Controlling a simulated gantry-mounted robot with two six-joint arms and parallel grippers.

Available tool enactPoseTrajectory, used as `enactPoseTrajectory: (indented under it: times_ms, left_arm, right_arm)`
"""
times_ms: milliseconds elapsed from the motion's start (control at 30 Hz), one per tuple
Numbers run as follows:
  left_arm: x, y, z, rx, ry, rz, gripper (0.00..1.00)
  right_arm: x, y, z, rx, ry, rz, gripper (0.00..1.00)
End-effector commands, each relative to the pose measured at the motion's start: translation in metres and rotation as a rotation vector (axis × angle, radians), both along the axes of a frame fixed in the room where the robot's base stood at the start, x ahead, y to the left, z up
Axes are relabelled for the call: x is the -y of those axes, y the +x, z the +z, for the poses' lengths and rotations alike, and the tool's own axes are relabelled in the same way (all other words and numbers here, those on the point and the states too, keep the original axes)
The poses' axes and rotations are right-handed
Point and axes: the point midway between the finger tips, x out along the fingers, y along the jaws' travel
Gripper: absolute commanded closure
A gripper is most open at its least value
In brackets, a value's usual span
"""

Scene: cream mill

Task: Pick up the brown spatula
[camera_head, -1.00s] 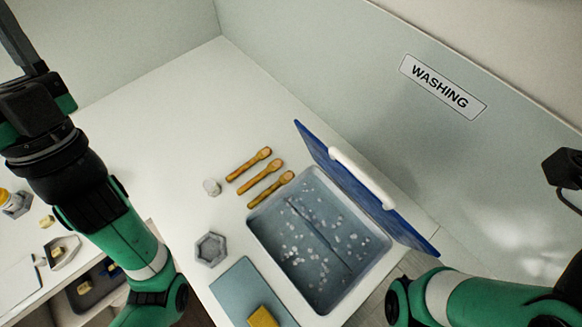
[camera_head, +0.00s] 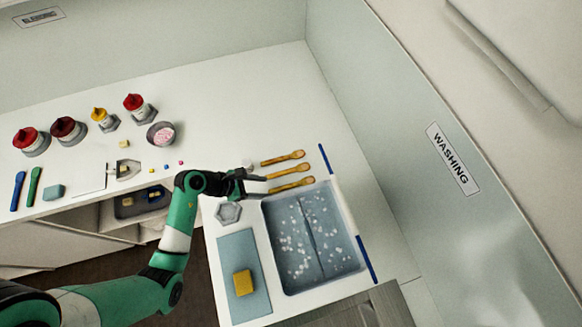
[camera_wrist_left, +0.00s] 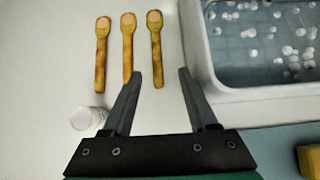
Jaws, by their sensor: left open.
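Three similar yellow-brown wooden spatulas lie side by side on the white counter: a far one (camera_head: 283,158), a middle one (camera_head: 290,170) and a near one (camera_head: 293,184) closest to the basin. In the left wrist view they are the left (camera_wrist_left: 102,55), middle (camera_wrist_left: 127,48) and right (camera_wrist_left: 155,50) ones. My left gripper (camera_head: 266,187) is open and empty beside their handle ends. In its wrist view, the right spatula's handle end shows between the fingertips (camera_wrist_left: 160,75), and the middle one's end is by the left fingertip. Contact cannot be told. My right gripper is out of view.
A small white cylinder (camera_wrist_left: 88,118) is near the left finger. A hexagonal dish (camera_head: 228,212) and a blue mat (camera_head: 238,250) with a yellow sponge (camera_head: 243,282) lie nearer.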

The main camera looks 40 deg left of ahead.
Motion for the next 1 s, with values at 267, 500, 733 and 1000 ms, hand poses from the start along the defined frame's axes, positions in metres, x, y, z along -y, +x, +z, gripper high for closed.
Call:
enactPoseTrajectory:
  times_ms: [267, 500, 733, 1000]
  left_arm:
    - [0.01, 0.02, -0.021, 0.002, 0.0, 0.001, 0.41]
    - [0.016, 0.038, -0.042, 0.003, -0.001, -0.002, 0.41]
    - [0.024, 0.053, -0.059, 0.002, 0.0, 0.001, 0.41]
    - [0.023, 0.053, -0.058, 0.003, -0.001, 0.002, 0.57]
  right_arm:
    - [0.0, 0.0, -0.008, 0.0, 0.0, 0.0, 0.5]
    - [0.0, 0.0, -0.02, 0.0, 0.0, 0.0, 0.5]
    - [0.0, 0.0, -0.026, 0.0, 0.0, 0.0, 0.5]
    - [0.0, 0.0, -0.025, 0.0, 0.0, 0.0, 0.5]
